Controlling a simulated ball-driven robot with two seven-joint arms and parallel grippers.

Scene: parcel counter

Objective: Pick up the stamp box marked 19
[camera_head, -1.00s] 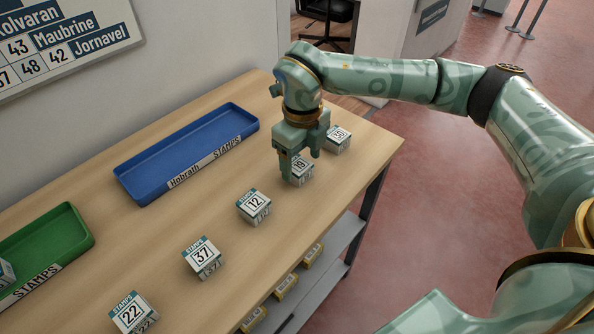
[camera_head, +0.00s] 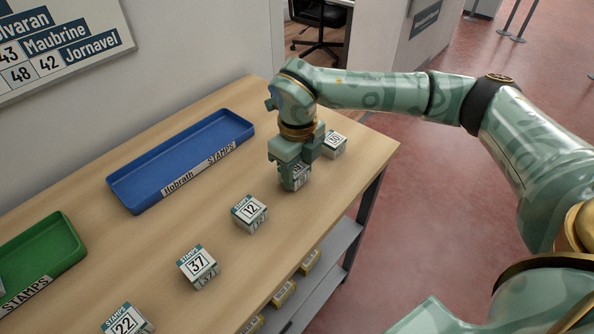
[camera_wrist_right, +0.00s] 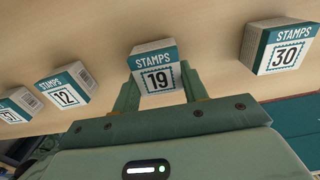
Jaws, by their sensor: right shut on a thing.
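The stamp box marked 19 (camera_wrist_right: 158,78) is white with a teal top band and sits between the two fingers of my right gripper (camera_wrist_right: 160,95) in the right wrist view. In the head view the right gripper (camera_head: 296,168) comes down over this box (camera_head: 296,183), hiding much of it. The gripper is shut on the box. The box is at or very near the counter top; I cannot tell if it is lifted. My left gripper is in neither view.
The box marked 30 (camera_head: 334,145) stands close by on the right. Boxes 12 (camera_head: 250,214), 37 (camera_head: 198,267) and 22 (camera_head: 126,320) stand in a row toward the front left. A blue tray (camera_head: 130,200) and a green tray (camera_head: 72,240) lie along the wall side of the counter (camera_head: 200,225).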

